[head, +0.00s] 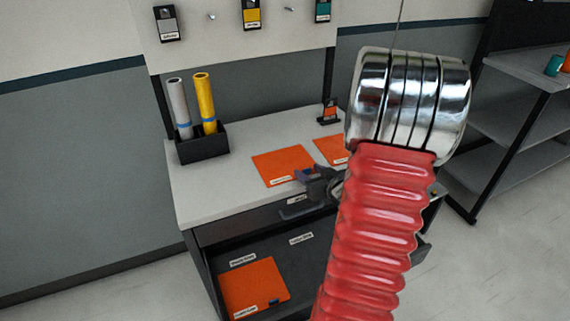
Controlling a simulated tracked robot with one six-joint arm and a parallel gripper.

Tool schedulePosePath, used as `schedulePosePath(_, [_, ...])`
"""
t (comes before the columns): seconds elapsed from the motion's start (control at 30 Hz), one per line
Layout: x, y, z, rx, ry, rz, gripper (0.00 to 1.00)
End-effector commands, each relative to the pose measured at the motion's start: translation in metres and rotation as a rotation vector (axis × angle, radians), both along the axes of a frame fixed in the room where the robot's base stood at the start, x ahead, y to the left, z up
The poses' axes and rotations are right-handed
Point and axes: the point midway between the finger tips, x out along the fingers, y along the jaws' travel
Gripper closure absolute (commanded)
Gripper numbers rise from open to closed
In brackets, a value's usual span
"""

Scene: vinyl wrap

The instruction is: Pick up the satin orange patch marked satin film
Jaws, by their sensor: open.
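Three flat orange patches are in the head view. One patch (272,163) lies on the white bench top, left of my gripper. A second patch (328,148) lies on the bench farther right, partly hidden behind my arm. A third patch (255,285) lies on the dark lower shelf at the bottom, with a small dark blue piece at its front right corner. Their labels are too small to read, so I cannot tell which is the satin film. My gripper (308,175) is open at the first patch's right front corner in the picture; contact cannot be told.
A black holder (203,147) with a grey roll and a yellow roll stands at the bench's back left. A small black stand (328,111) with an orange swatch is at the back. Swatches hang on the wall board (220,40). Shelving (500,125) stands right. My red arm hides the bench's right side.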

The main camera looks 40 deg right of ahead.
Motion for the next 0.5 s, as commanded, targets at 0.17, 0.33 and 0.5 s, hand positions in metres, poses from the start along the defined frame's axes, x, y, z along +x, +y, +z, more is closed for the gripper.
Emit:
schedulePosePath(0.17, [0.0004,0.0007,0.0001,0.000,0.000,0.001,0.55])
schedulePosePath(0.33, [0.0005,0.0010,0.0001,0.000,0.000,0.002,0.55])
schedulePosePath(0.5, [0.0007,0.0011,0.0002,0.000,0.000,0.002,0.65])
